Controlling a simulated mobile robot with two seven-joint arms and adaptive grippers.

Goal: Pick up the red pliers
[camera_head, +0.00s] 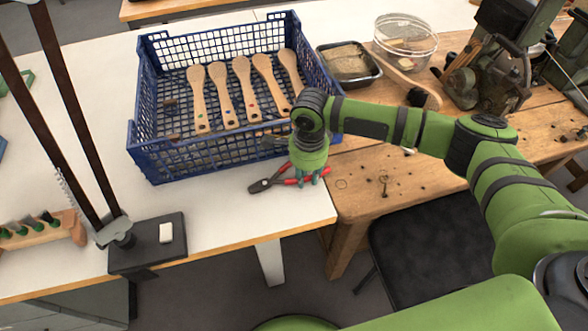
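The red pliers (262,185) lie on the white table near its front right corner, in front of the blue crate. Their dark jaws point left and their red handles run right, under my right gripper. My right gripper (307,180) points down over the handles, with its fingertips at them. The wrist covers part of the handles, and I cannot tell whether the fingers are closed on them. My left gripper does not show.
A blue crate (190,160) with several wooden brushes stands behind the pliers. A wooden bench (370,170) adjoins on the right, with a dark tray (349,83), a clear bowl (405,47) and a green machine (490,75). A black-based stand (145,255) is at left.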

